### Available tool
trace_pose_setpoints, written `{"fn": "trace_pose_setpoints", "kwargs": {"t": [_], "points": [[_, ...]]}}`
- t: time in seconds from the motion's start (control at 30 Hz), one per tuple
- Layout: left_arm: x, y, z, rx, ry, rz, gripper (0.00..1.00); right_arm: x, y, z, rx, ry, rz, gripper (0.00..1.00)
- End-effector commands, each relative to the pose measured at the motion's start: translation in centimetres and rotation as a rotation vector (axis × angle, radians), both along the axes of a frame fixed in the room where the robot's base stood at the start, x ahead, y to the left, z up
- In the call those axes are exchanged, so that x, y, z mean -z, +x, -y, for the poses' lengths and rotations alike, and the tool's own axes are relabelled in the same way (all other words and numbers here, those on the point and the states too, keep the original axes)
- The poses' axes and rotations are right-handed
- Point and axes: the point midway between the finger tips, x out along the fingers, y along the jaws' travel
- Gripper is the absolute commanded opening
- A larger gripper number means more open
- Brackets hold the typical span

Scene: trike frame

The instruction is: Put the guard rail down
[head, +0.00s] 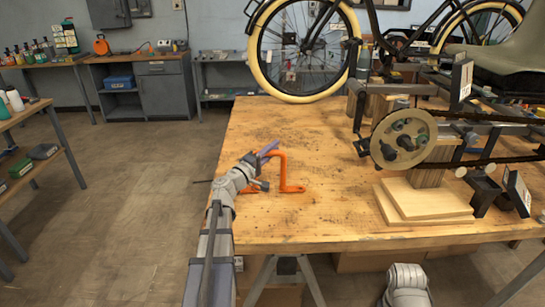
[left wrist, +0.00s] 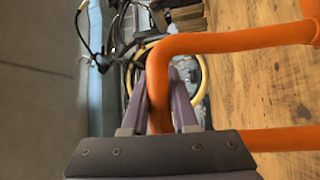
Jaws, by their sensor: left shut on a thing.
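The guard rail (head: 283,172) is a bent orange tube with small feet, near the left edge of the wooden workbench. My left gripper (head: 268,148) is shut on it, its purple fingers near the top of the tube. In the left wrist view the guard rail (left wrist: 230,40) passes between the two fingers of my left gripper (left wrist: 162,95) and bends off to the right. My left wrist hides part of the rail in the head view. I cannot tell whether its feet touch the bench.
The workbench (head: 330,218) is clear around and behind the rail. To the right stand stacked wooden boards (head: 425,203), a round chain disc (head: 402,138) and the trike frame. A bicycle wheel (head: 303,50) rises at the back. Open floor lies left of the bench.

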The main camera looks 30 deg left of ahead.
Motion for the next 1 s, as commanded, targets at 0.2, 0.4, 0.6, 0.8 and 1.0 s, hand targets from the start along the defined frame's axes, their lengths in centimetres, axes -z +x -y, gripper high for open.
{"fn": "trace_pose_setpoints", "kwargs": {"t": [0.2,0.4,0.6,0.8,1.0], "points": [[0.04,0.00,0.00,0.000,-0.001,0.001,0.00,0.07,0.00,0.00,0.000,0.000,0.000,0.50],[0.53,0.00,0.00,0.000,-0.001,0.001,0.00,0.55,0.00,0.00,0.000,0.000,0.000,0.50],[0.40,0.00,0.00,0.000,0.000,0.000,0.48,0.39,0.00,0.00,0.000,0.000,0.000,0.50],[0.40,0.00,0.00,0.000,0.000,0.000,0.57,0.39,0.00,0.00,0.000,0.000,0.000,0.50],[-0.02,0.00,0.00,0.000,0.000,0.000,0.57,-0.02,0.00,0.00,0.000,0.000,0.000,0.50]]}}
